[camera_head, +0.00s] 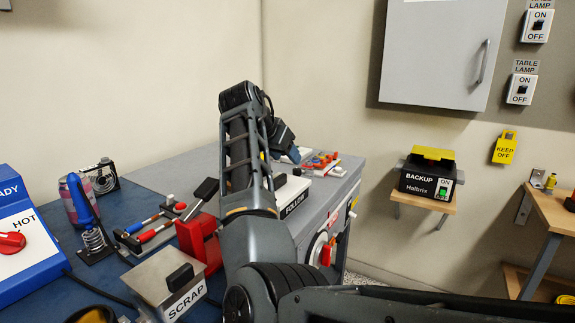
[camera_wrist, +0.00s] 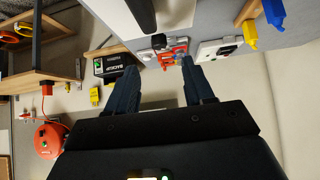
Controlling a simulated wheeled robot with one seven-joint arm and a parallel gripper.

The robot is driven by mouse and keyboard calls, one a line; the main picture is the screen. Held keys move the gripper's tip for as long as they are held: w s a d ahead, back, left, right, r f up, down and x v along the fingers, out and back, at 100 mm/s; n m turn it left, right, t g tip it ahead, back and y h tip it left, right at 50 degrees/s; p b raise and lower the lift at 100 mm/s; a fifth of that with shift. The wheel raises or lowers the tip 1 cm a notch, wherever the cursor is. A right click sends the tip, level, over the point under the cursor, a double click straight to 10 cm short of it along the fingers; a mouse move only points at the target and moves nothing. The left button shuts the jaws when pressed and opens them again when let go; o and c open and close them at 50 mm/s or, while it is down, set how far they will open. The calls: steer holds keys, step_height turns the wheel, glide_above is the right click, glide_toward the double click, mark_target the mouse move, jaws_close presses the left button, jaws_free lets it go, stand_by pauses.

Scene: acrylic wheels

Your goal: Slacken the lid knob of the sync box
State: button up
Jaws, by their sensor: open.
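No label reading sync box can be made out in either view, and no lid knob is clear. A box marked FOLLOW (camera_head: 293,206) stands on the grey bench, partly hidden behind my arm. My gripper (camera_head: 292,152) is raised over the far part of the bench in the head view, small and partly turned away. In the wrist view my gripper (camera_wrist: 158,68) has its two dark fingers apart with nothing held between them. A red and orange item (camera_head: 320,160) lies on the bench beyond it and shows past the fingertips in the wrist view (camera_wrist: 172,52).
A SCRAP bin (camera_head: 162,273) with a black lid handle and a red box (camera_head: 200,243) stand at the front. Tools (camera_head: 155,226) lie left. A BACKUP box (camera_head: 427,178) sits on a wall shelf. A grey cabinet (camera_head: 435,50) hangs above. Bare floor lies right of the bench.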

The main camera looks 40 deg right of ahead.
mark_target(297, 169)
steer(key=x, duration=0.7)
steer(key=shift+w+d+f, duration=0.1)
steer(key=shift+d+f, duration=0.05)
steer(key=shift+f, duration=0.1)
jaws_close()
steer(key=shift+d+r+n+t+p, duration=0.1)
steer(key=shift+r+n+t+p, duration=0.25)
steer(key=shift+p, duration=0.55)
steer(key=shift+s+n+t+y+p, duration=0.2)
steer(key=shift+n+t+y+p, duration=0.3)
steer(key=shift+n+p, duration=0.55)
steer(key=shift+d+f+n+t+y+p, duration=0.15)
steer(key=shift+n+t+y+p, duration=0.15)
steer(key=shift+n+t+p, duration=0.45)
steer(key=shift+f+n+p, duration=0.15)
steer(key=shift+n+p, duration=0.1)
steer(key=shift+p, duration=0.05)
